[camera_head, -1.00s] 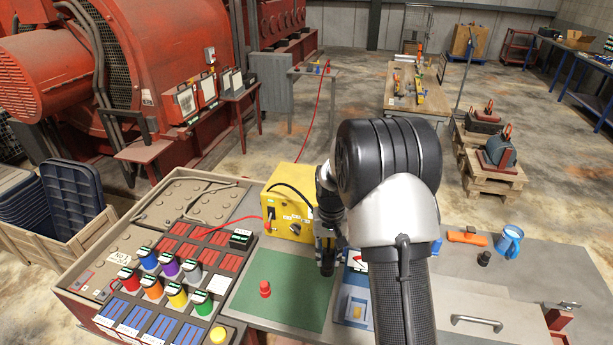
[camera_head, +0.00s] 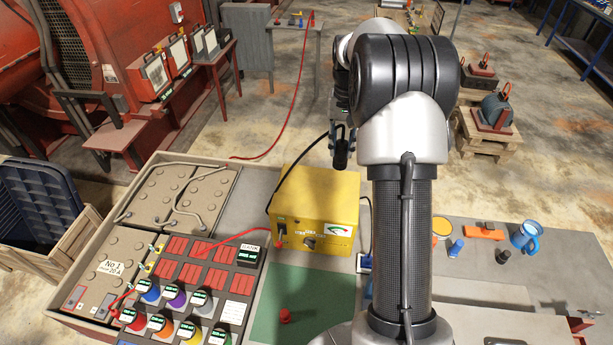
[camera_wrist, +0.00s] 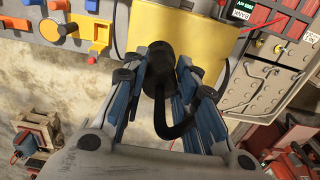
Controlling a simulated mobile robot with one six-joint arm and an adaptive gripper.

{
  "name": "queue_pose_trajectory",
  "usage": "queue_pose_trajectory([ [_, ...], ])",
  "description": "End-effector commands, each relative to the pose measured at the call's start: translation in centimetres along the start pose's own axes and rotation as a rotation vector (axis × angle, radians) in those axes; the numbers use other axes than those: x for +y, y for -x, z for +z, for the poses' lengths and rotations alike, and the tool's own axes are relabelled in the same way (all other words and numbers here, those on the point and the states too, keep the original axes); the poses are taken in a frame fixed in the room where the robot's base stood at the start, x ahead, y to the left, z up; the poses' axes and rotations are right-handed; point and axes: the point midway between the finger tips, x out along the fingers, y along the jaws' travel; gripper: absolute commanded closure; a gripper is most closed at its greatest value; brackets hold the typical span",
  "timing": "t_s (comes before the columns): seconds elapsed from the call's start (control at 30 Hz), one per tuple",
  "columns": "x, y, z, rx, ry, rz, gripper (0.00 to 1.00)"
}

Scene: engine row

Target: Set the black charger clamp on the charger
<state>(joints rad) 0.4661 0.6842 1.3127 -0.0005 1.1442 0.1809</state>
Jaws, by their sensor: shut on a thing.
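The charger is a yellow box (camera_head: 315,209) with a dial and a knob on its front, standing at the back of the bench. My gripper (camera_head: 342,133) is raised just above and behind its top right part. It is shut on the black charger clamp (camera_head: 341,152), whose black cable runs down to the charger's left side. In the wrist view the black clamp (camera_wrist: 158,75) sits between the blue-lined fingers, with its cable curving toward the camera. The yellow charger (camera_wrist: 205,38) lies beyond it. The clamp looks apart from the charger top, though the exact gap is hard to tell.
A red cable (camera_head: 235,237) runs from the charger to the battery tray at left. A green mat (camera_head: 300,310) with a red knob lies in front of the charger. A blue mug (camera_head: 524,237) and an orange tool (camera_head: 485,231) stand at right.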

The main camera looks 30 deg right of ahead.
Motion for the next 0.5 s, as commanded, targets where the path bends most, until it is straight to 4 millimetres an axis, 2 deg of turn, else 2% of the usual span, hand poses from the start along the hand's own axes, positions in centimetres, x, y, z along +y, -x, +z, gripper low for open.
queue_pose_trajectory([
  [0.17,0.1,-2.5,0.1,-0.005,0.0,0.001,1.0],
  [0.5,0.0,-11.6,0.1,-0.005,0.001,0.001,1.0],
])
